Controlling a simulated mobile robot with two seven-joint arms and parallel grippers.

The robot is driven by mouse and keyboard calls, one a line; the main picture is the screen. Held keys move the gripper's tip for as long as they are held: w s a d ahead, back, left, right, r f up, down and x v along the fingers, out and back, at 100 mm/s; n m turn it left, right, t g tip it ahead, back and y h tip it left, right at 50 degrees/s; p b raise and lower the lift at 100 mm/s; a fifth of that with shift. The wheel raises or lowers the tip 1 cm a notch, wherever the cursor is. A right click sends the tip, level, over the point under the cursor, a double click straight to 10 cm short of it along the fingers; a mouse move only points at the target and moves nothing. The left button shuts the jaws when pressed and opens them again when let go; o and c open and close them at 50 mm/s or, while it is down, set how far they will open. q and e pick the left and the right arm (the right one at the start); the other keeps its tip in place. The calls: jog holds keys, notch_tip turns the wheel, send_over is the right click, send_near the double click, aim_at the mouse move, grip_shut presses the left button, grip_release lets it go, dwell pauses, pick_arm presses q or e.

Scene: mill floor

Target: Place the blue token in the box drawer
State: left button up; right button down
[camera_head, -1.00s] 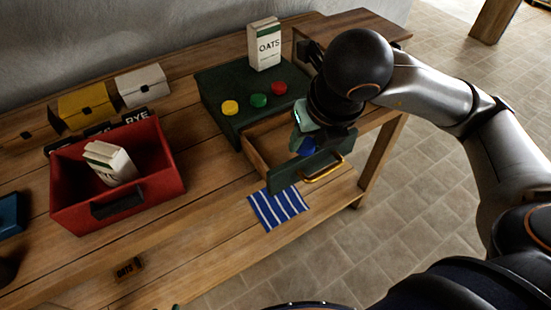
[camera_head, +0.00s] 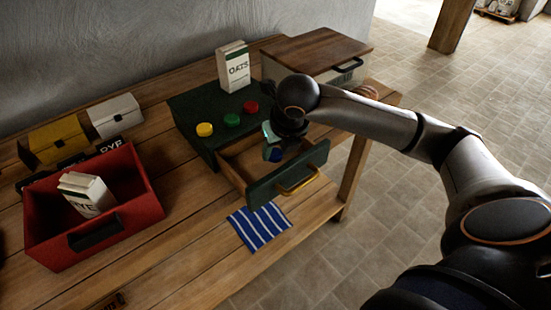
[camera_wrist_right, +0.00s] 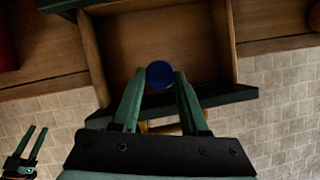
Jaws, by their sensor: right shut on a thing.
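The dark green box (camera_head: 185,108) stands on the bench with its wooden drawer (camera_head: 228,172) pulled open. My right gripper (camera_head: 272,150) points down over the drawer's inside, behind the green drawer front (camera_head: 262,190). It is shut on the blue token (camera_wrist_right: 160,75), which shows between its fingertips in the right wrist view, above the bare drawer floor (camera_wrist_right: 165,35). In the head view the token (camera_head: 274,155) is partly hidden by the gripper. My left gripper (camera_wrist_right: 37,143) shows only at the lower left of the right wrist view, fingers apart and empty.
Yellow (camera_head: 204,130), green (camera_head: 232,120) and red (camera_head: 251,107) tokens and an oats carton (camera_head: 233,68) are on the box top. A red bin (camera_head: 150,200) holds another carton. A striped cloth (camera_head: 259,227) lies before the drawer.

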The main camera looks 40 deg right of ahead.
aim_at(278, 153)
jog(key=shift+w+d+f, duration=0.2)
jog(key=shift+w+f, duration=0.2)
jog(key=shift+f, duration=0.2)
jog(key=x, duration=0.3)
jog(key=shift+s+d+f+p, duration=0.1)
jog(key=shift+s+f+p, duration=0.05)
jog(key=shift+s+p, duration=0.15)
jog(key=shift+f, duration=0.45)
jog(key=shift+f, duration=0.1)
jog(key=shift+f+b, duration=0.15)
jog(key=shift+b, duration=0.15)
jog(key=shift+c, duration=2.1)
grip_release()
jog(key=shift+r+p, duration=0.3)
jog(key=shift+r, duration=0.3)
jog(key=v, duration=1.1)
jog(key=shift+s+r, duration=0.1)
jog(key=shift+r, duration=0.1)
